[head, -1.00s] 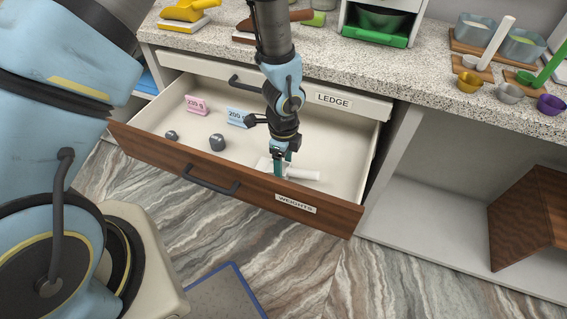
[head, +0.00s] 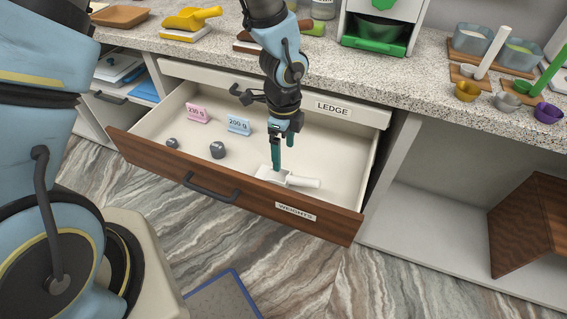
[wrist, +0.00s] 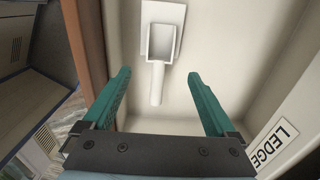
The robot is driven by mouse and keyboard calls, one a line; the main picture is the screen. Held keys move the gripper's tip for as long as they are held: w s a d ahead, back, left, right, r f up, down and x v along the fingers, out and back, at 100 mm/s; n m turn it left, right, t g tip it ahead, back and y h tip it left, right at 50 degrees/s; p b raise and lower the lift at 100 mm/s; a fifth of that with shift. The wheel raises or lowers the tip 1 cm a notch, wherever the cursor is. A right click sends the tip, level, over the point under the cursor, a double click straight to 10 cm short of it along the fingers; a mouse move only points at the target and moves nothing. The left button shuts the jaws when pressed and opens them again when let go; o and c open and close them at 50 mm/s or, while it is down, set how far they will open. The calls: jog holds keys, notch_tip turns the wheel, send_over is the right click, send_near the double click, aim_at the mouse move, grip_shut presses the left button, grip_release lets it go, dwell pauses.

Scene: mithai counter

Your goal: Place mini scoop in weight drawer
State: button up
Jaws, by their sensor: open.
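The white mini scoop (head: 300,181) lies on the floor of the open weight drawer (head: 345,168), toward its front right, with its handle pointing right. In the wrist view the scoop (wrist: 157,80) lies beyond my fingertips, its handle toward the gap between them. A flat pale plate or card (wrist: 176,13) shows at the scoop's bowl end; I cannot tell whether the scoop rests on it. My gripper (head: 278,168) is over the drawer, just above the scoop and apart from it. In the wrist view my gripper (wrist: 157,75) is open and empty, its teal fingers wide apart.
Two dark weights (head: 217,150) and tags reading 230 g (head: 198,113) and 200 g (head: 238,124) are in the drawer's left part. The wooden drawer front (head: 240,190) stands before the scoop. A drawer marked LEDGE (head: 333,108) is above. Scoops and bowls line the counter (head: 400,75).

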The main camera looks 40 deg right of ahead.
jog(key=shift+r, duration=2.15)
jog(key=shift+a, duration=0.1)
jog(key=w+a+r+n, duration=0.4)
jog(key=w+a+n, duration=0.15)
jog(key=a, duration=0.25)
jog(key=w+a+r+n+t, duration=0.1)
jog(key=w+a+r+n, duration=0.25)
jog(key=a+n, duration=0.4)
jog(key=w+a+r+n, duration=0.3)
jog(key=w+a+n, duration=0.25)
jog(key=a, duration=0.35)
jog(key=s+a+r+n, duration=0.1)
jog(key=a+r+n, duration=0.2)
jog(key=a+n, duration=0.7)
jog(key=shift+s+a+t, duration=0.25)
jog(key=shift+s+t, duration=0.05)
jog(key=shift+r, duration=0.1)
